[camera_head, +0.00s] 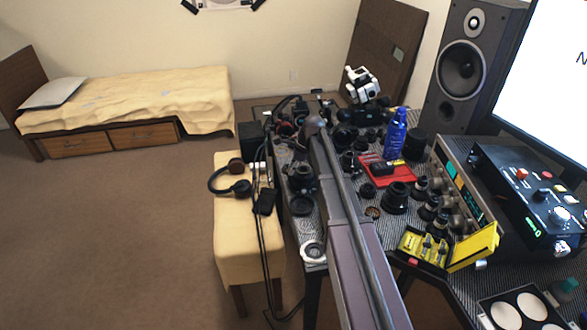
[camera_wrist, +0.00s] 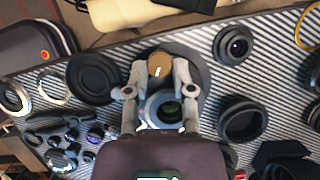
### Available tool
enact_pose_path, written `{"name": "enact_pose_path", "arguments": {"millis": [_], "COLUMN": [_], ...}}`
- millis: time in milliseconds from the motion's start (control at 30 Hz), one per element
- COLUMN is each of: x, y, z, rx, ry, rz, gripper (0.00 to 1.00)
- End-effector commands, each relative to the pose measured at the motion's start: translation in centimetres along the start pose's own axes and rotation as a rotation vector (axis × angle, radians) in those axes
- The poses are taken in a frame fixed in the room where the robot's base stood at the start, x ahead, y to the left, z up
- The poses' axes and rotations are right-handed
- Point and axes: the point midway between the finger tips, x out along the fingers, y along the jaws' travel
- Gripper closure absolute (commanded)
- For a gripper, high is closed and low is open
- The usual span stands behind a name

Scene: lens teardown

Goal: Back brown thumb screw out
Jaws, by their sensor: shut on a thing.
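The brown thumb screw (camera_wrist: 159,64) shows in the wrist view, with a pale slot-like mark on its face. My gripper (camera_wrist: 160,72) is shut on it, one grey finger on each side. A grey ring with a dark lens-like centre (camera_wrist: 168,110) shows between the finger bases, nearer the camera. A dark grey round part (camera_wrist: 195,72) lies behind the fingers and is partly hidden by them. How far the screw is threaded in cannot be seen. In the head view my arm covers the middle of the bench, and the gripper and screw cannot be made out.
A black round cap (camera_wrist: 93,78) lies left of my gripper on the striped mat (camera_wrist: 200,35). A black ring (camera_wrist: 241,118) and a small lens (camera_wrist: 231,45) lie to the right. In the head view a red tray (camera_head: 402,177), blue bottle (camera_head: 396,135) and yellow case (camera_head: 472,246) crowd the bench.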

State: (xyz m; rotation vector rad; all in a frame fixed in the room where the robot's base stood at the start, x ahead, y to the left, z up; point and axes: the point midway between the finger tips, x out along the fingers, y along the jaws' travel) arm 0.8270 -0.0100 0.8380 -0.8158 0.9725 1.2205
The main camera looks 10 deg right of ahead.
Motion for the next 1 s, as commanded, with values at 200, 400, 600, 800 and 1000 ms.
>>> {"name": "enact_pose_path", "arguments": {"millis": [200, 400, 600, 800, 1000], "x": [0.01, 0.03, 0.06, 0.10, 0.11], "y": [-0.38, -0.52, -0.60, -0.60, -0.53], "z": [0.03, 0.06, 0.15, 0.24, 0.25], "rx": [-0.150, -0.321, -0.492, -0.631, -0.717], "ry": [0.000, 0.000, -0.001, -0.001, 0.000], "rz": [0.062, 0.134, 0.205, 0.262, 0.299], "gripper": [1.00, 1.00, 1.00, 1.00, 1.00]}}
